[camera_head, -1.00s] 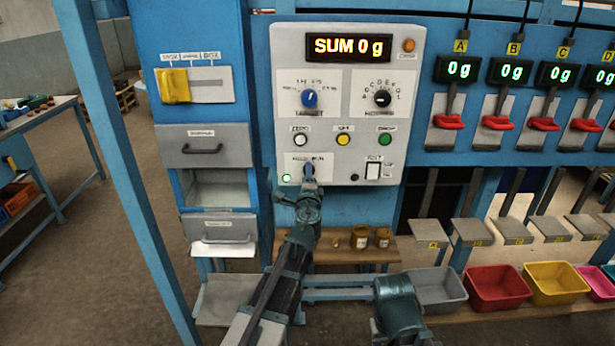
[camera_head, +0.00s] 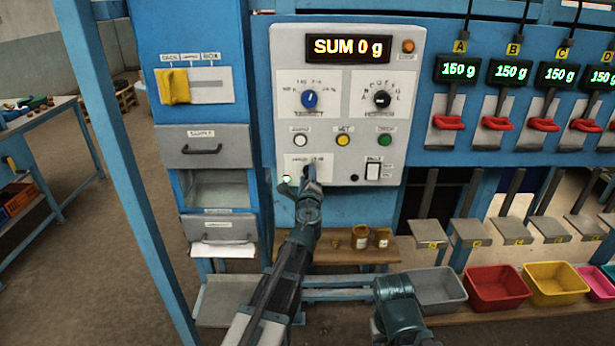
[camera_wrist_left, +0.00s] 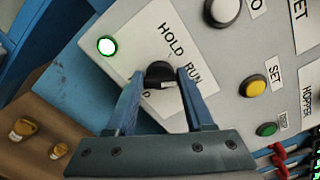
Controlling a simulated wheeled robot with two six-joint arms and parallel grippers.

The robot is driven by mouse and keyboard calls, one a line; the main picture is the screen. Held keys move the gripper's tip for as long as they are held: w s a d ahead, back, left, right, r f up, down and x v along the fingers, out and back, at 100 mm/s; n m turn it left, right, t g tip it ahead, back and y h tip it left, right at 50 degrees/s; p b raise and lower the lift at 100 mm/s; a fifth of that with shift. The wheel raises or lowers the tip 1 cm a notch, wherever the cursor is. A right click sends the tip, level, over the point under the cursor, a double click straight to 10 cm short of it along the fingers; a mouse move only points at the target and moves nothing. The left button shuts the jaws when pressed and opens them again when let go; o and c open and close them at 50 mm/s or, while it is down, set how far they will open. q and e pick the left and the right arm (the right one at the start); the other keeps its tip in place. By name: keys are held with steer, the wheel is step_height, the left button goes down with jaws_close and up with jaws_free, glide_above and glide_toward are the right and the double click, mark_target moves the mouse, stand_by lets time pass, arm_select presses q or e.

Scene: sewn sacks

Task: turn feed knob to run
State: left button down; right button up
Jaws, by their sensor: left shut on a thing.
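The feed knob (camera_wrist_left: 160,74) is a small black knob on a white plate marked HOLD and RUN, low on the grey control panel (camera_head: 345,110). My left gripper (camera_wrist_left: 162,85) is shut on it, one blue finger on each side. A pale mark on the knob shows on its right lower side in the wrist view, towards the RUN end of the lettering. In the head view my left gripper (camera_head: 311,172) covers most of the knob. A green lamp (camera_wrist_left: 106,45) beside the plate is lit. My right gripper is out of view; only part of that arm shows.
The panel display (camera_head: 348,47) reads SUM 0 g. Scale displays (camera_head: 458,69) at the right read 150 g above red levers (camera_head: 447,123). A yellow button (camera_wrist_left: 252,88) and a green button (camera_wrist_left: 266,129) are near the gripper. Jars (camera_head: 361,237) and bins (camera_head: 496,287) stand below.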

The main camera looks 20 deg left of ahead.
arm_select(q)
steer(key=shift+s, duration=0.1)
steer(key=shift+c, duration=1.4)
jaws_free()
